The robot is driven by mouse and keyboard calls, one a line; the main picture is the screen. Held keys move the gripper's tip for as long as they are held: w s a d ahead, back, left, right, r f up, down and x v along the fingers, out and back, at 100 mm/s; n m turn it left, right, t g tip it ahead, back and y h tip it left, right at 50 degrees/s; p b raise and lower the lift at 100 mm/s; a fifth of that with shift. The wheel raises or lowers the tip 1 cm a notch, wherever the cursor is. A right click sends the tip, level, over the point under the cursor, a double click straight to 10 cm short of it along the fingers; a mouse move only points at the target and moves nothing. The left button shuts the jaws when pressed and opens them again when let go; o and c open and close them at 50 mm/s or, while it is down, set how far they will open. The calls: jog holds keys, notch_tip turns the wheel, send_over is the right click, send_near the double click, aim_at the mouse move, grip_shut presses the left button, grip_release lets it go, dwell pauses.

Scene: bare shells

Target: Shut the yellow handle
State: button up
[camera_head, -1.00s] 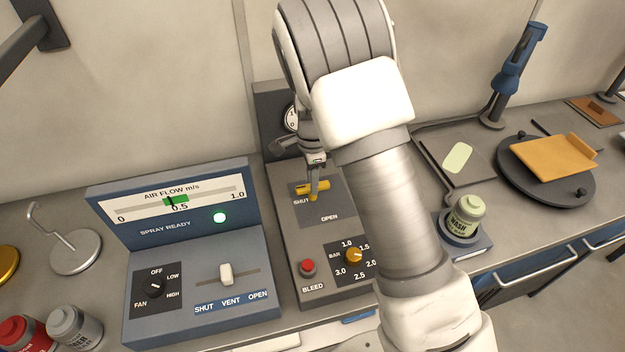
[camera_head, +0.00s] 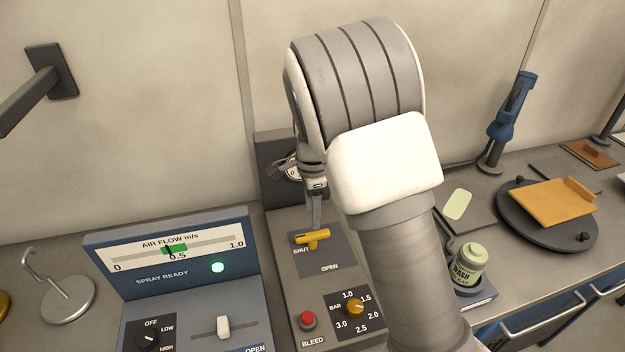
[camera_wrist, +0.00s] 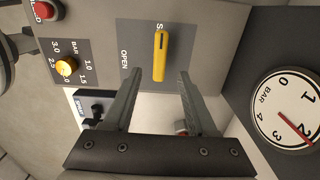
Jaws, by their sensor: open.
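The yellow handle (camera_head: 313,238) is a short bar on a dark plate on the grey control panel (camera_head: 285,262). It lies crosswise, with its left end by the SHUT label; the OPEN label is lower right. In the wrist view the handle (camera_wrist: 160,57) partly covers the SHUT lettering, with OPEN to its left. My gripper (camera_head: 314,222) is just behind and above the handle in the head view. In the wrist view its two fingers are apart and empty, with the handle beyond them, in line with the gap. My arm hides the panel's right side.
A red bleed button (camera_head: 308,320) and a yellow bar knob (camera_head: 355,308) sit in front of the handle. A pressure gauge (camera_wrist: 288,108) stands behind it. A blue air-flow console (camera_head: 170,262) is at left; a wash bottle (camera_head: 468,264) is at right.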

notch_tip(320, 180, up, 11)
jog(key=shift+f, duration=0.15)
dwell(0.4)
